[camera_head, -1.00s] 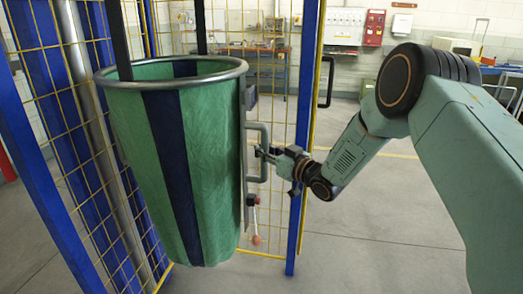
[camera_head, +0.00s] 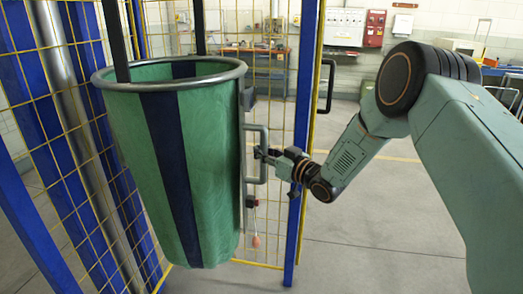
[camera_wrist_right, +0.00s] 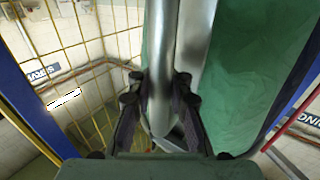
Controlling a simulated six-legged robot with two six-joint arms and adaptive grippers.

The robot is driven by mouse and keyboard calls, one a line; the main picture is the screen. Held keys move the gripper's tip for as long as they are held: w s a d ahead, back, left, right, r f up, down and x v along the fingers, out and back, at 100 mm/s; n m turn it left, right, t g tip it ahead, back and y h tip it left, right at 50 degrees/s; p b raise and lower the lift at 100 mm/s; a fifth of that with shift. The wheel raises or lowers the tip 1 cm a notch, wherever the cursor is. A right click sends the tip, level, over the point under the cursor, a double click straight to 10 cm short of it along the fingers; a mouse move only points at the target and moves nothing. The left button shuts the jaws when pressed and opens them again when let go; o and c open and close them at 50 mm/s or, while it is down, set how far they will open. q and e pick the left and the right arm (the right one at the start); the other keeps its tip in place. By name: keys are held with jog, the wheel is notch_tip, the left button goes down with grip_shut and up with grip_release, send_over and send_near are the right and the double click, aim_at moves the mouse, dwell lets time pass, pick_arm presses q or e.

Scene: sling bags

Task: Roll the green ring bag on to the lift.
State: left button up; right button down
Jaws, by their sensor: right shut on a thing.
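The green ring bag (camera_head: 222,165), with dark blue stripes and a grey metal ring (camera_head: 170,84) at its top, hangs upright at the left in the head view. Dark straps rise from its ring. A grey handle (camera_head: 264,150) stands on its right side. My right gripper (camera_head: 262,153) is shut on this handle. In the right wrist view the fingers (camera_wrist_right: 160,100) close around the grey bar (camera_wrist_right: 162,60), with the green cloth (camera_wrist_right: 250,70) just to the right. My left gripper is not in view. The bag's far side is hidden.
Blue posts (camera_head: 306,120) and yellow wire mesh (camera_head: 75,125) stand close around the bag. A small orange-tipped pendant (camera_head: 255,241) hangs beside it. Open grey floor (camera_head: 380,240) lies to the right. A workbench and wall boxes (camera_head: 343,26) are at the back.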

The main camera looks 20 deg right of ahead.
jog(key=shift+w+d+r, duration=0.15)
jog(key=shift+d+r, duration=0.15)
jog(key=shift+d, duration=0.15)
jog(key=c, duration=1.8)
grip_release()
jog(key=o, duration=0.6)
jog(key=shift+w+d+f, duration=0.1)
jog(key=shift+d+f, duration=0.05)
jog(key=shift+f, duration=0.1)
jog(key=shift+a, duration=0.2)
jog(key=v, duration=1.2)
